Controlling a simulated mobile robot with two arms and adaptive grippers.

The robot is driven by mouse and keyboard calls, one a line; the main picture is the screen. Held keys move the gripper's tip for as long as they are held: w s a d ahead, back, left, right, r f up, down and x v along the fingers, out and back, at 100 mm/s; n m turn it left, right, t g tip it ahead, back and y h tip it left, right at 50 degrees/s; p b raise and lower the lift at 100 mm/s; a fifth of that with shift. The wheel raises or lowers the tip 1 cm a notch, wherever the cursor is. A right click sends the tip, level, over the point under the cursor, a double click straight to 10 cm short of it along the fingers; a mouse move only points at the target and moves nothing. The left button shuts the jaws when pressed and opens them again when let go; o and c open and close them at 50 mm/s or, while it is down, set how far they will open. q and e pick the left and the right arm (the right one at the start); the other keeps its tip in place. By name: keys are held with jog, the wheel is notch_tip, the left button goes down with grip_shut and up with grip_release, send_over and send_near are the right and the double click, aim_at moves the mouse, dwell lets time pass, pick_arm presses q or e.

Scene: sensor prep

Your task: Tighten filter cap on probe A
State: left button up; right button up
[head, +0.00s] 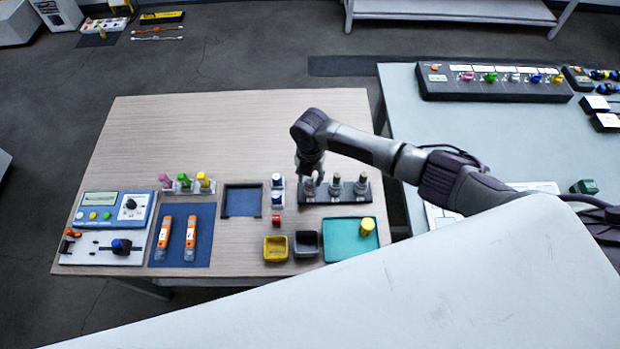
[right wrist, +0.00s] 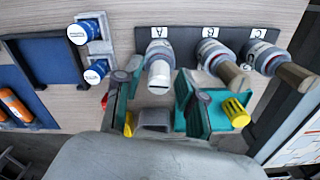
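Probe A (right wrist: 158,68) stands leftmost in a dark rack (head: 370,198), by an "A" label seen upside down in the right wrist view. Its top end looks grey-white, with a dark slot; I cannot tell whether the cap is seated or loose. Probes B (head: 336,184) and C (head: 361,186) stand beside it; in the right wrist view their top ends look tan. My right gripper (head: 310,175) is over probe A, pointing down. In the right wrist view its fingers (right wrist: 158,74) are spread on both sides of probe A, with gaps visible. My left gripper is out of view.
Left of the rack are a holder with blue-capped vials (head: 277,182) and a dark blue tray (head: 241,201). In front are a teal tray (head: 345,246) with a yellow piece (head: 367,227), and yellow (head: 276,249) and black (head: 306,244) bins. The wooden table's back is clear.

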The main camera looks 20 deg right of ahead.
jog(key=shift+w+n, duration=0.1)
jog(key=shift+n, duration=0.3)
dwell(0.3)
jog(key=c, duration=0.6)
jog(key=shift+c, duration=0.2)
jog(key=shift+r+m+p, duration=0.1)
jog(key=shift+m+p, duration=0.45)
jog(key=shift+m, duration=0.55)
jog(key=m+p, duration=0.2)
jog(key=m, duration=0.3)
jog(key=o, duration=0.4)
jog(key=shift+m, duration=0.5)
jog(key=shift+o, duration=1.1)
